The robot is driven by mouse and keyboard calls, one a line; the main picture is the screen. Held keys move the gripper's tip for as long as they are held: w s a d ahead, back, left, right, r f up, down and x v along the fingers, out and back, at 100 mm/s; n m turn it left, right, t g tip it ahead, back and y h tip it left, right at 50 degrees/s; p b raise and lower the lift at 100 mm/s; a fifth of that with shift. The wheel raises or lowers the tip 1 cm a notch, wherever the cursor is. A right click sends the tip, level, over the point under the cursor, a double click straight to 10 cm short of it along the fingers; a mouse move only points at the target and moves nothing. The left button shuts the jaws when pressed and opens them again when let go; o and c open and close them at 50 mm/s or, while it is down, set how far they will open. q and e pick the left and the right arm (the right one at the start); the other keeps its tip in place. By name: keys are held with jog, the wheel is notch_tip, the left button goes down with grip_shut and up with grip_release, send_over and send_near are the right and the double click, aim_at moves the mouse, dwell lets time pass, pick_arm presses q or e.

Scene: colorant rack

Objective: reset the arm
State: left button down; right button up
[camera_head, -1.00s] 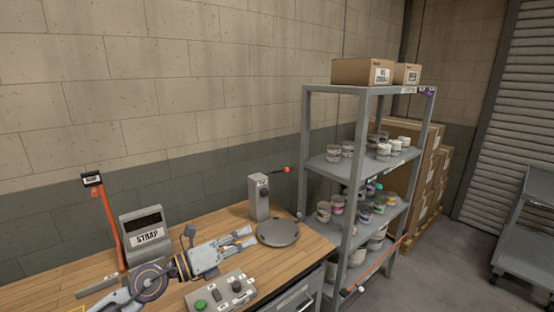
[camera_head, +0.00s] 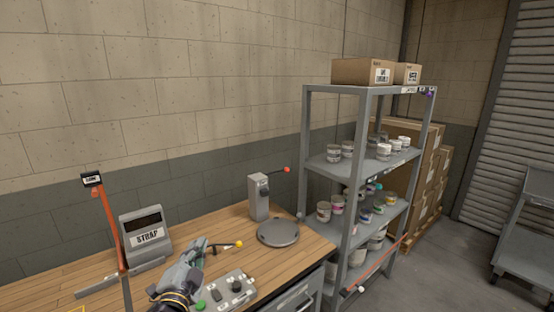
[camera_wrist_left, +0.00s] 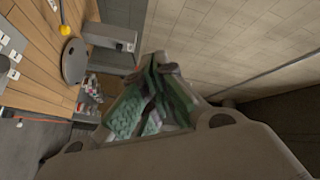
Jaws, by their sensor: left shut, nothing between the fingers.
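My left gripper (camera_head: 200,246) is in the lower left of the head view, over the wooden bench, with its arm coming up from the bottom edge. Its fingers are shut and hold nothing. In the left wrist view the greenish fingers (camera_wrist_left: 152,98) show close together, with the bench off to the left. My right gripper is in neither view.
A grey control box (camera_head: 238,293) with a green button sits just right of my left arm. A shelf rack (camera_head: 346,225) with pots is to the right.

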pick_arm(q)
jog(key=s+a+f+n+g+y, duration=0.15)
jog(key=s+f+n+g, duration=0.25)
jog(key=s+f+g, duration=0.5)
jog(key=s+a+f+n+g, duration=0.25)
jog(key=s+f+n, duration=0.3)
jog(key=f, duration=0.65)
jog(key=s+d+f+g+h, duration=0.2)
jog(key=s+d+f+g, duration=0.15)
jog(key=s, duration=0.65)
notch_tip(320, 180, down, 30)
jog(key=s+f+g+p, duration=0.1)
jog(key=s+g+p, duration=0.1)
jog(key=p, duration=0.1)
jog(key=s+a+f+p, duration=0.1)
jog(key=s+a+f, duration=0.1)
jog(key=s+f, duration=0.6)
jog(key=s+a+f+g+p, duration=0.1)
jog(key=s+a+f, duration=0.1)
jog(key=s+f, duration=0.7)
jog(key=s, duration=0.5)
jog(key=shift+s+a, duration=0.15)
jog(key=shift+s, duration=0.15)
jog(key=shift+f+y, duration=0.1)
jog(key=shift+y, duration=0.15)
